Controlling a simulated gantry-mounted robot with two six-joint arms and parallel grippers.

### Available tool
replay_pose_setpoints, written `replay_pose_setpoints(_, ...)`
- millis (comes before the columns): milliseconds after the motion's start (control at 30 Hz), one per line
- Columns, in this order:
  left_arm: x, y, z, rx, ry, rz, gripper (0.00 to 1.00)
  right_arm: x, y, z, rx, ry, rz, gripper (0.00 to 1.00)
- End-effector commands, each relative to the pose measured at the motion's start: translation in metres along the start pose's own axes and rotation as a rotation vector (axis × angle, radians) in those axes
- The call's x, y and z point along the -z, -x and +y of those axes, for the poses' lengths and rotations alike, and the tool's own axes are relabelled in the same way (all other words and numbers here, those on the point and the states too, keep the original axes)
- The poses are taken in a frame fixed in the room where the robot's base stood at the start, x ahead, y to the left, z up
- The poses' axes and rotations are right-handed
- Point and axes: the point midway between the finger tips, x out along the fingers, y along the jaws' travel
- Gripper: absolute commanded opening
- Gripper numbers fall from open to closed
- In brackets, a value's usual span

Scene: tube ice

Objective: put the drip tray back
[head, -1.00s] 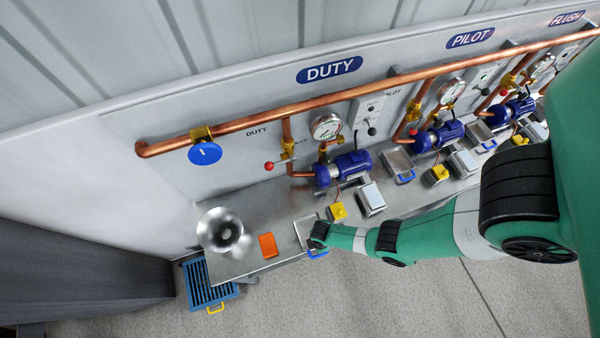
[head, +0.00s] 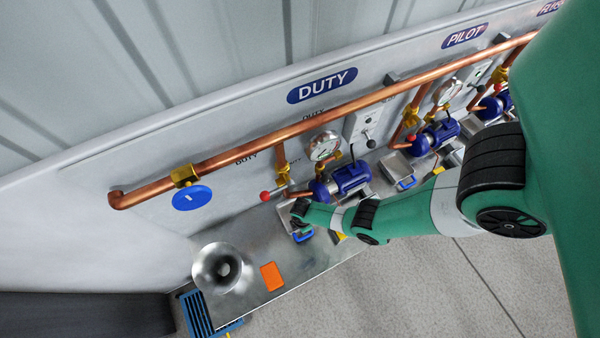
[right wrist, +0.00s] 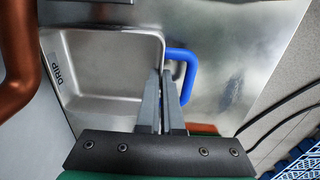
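The drip tray (head: 286,214) is a shallow steel pan with a blue handle (head: 303,238), to the left of the blue duty pump (head: 341,181). In the right wrist view the tray (right wrist: 110,62) fills the upper left, with "DRIP" on its rim, and the blue handle (right wrist: 192,66) on its right side. My right gripper (right wrist: 161,74) has its fingers close together at the handle, seemingly shut on it; the exact contact is partly hidden. In the head view the right gripper (head: 299,211) covers part of the tray. I cannot tell whether the tray touches the bench. My left gripper is out of view.
An orange pad (head: 272,276) and a steel funnel-like bowl (head: 220,268) sit on the bench at left. A copper pipe (right wrist: 15,55) passes close to the tray's left. A second tray (head: 396,165) stands by the pilot pump. A blue crate (head: 196,314) is below the bench.

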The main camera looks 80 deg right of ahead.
Motion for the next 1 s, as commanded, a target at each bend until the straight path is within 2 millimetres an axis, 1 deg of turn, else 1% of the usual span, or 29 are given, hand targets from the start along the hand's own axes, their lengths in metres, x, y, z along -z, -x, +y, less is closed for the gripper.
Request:
replay_pose_setpoints(33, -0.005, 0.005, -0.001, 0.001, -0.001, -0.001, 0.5, -0.002, -0.007, -0.002, 0.004, 0.0, -0.003, 0.0)
replay_pose_setpoints(200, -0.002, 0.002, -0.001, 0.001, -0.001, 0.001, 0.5, -0.001, -0.004, -0.002, 0.004, 0.0, -0.002, 0.0)
replay_pose_setpoints(333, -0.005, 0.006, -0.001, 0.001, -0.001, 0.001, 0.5, -0.001, -0.008, -0.002, 0.004, 0.0, -0.002, 0.0)
replay_pose_setpoints(467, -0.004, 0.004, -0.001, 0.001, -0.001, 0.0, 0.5, -0.001, -0.007, -0.002, 0.004, 0.0, -0.002, 0.23)
replay_pose_setpoints(500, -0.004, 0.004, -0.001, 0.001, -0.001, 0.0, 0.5, -0.001, -0.007, -0.002, 0.004, 0.0, -0.002, 0.3)
replay_pose_setpoints(533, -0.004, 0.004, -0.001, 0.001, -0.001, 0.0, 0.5, -0.001, -0.007, -0.002, 0.004, 0.0, -0.002, 0.33)
replay_pose_setpoints(833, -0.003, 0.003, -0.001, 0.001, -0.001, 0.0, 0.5, -0.001, -0.005, -0.002, 0.004, 0.0, -0.002, 0.33)
replay_pose_setpoints(933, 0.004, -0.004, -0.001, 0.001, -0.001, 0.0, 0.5, -0.001, 0.005, -0.002, 0.004, 0.001, -0.002, 0.33)
replay_pose_setpoints(1000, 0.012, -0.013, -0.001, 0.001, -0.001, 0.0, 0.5, -0.001, 0.018, -0.002, 0.004, 0.002, -0.002, 0.33)
